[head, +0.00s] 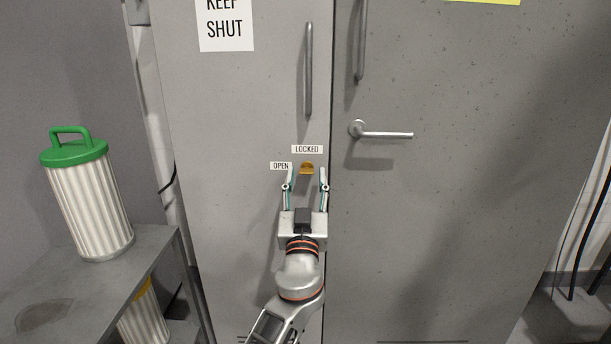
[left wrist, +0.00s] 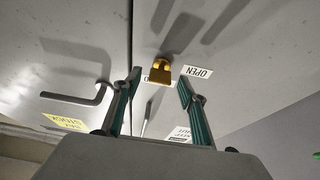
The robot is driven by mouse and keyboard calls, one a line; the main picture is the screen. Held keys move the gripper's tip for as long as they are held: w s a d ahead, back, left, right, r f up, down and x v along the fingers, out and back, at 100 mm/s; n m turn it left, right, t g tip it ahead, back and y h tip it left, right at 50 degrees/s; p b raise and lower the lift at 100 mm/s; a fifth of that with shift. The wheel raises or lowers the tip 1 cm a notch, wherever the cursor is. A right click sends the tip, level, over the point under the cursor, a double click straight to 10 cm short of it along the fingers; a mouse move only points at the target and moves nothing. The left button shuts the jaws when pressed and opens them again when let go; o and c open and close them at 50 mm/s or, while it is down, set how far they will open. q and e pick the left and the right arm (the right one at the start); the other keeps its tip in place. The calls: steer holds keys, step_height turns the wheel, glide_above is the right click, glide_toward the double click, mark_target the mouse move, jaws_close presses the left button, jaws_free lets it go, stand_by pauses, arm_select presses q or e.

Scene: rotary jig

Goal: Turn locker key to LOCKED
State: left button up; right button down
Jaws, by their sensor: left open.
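The brass locker key (head: 307,168) sticks out of the grey left locker door, just under the LOCKED label (head: 307,149) and to the right of the OPEN label (head: 281,166). My left gripper (head: 306,177) is open, its two fingers pointing up at the door on either side of the key's line, with the key near the tips. In the left wrist view the key (left wrist: 161,72) shows between and just beyond the fingertips, with no visible contact. The OPEN label (left wrist: 197,72) is at its right there, and the LOCKED label is mostly hidden behind the key. My right gripper is not in view.
A lever handle (head: 385,134) sticks out of the right door, right of the key. A vertical bar handle (head: 308,70) stands above the key. A bench (head: 160,250) at left bears a white ribbed canister with a green lid (head: 75,153).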

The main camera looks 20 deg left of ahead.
arm_select(q)
steer(key=shift+w+a+r, duration=0.1)
steer(key=shift+w+a, duration=0.05)
steer(key=shift+w, duration=0.3)
steer(key=shift+c, duration=0.4)
steer(key=c, duration=1)
steer(key=shift+c, duration=0.2)
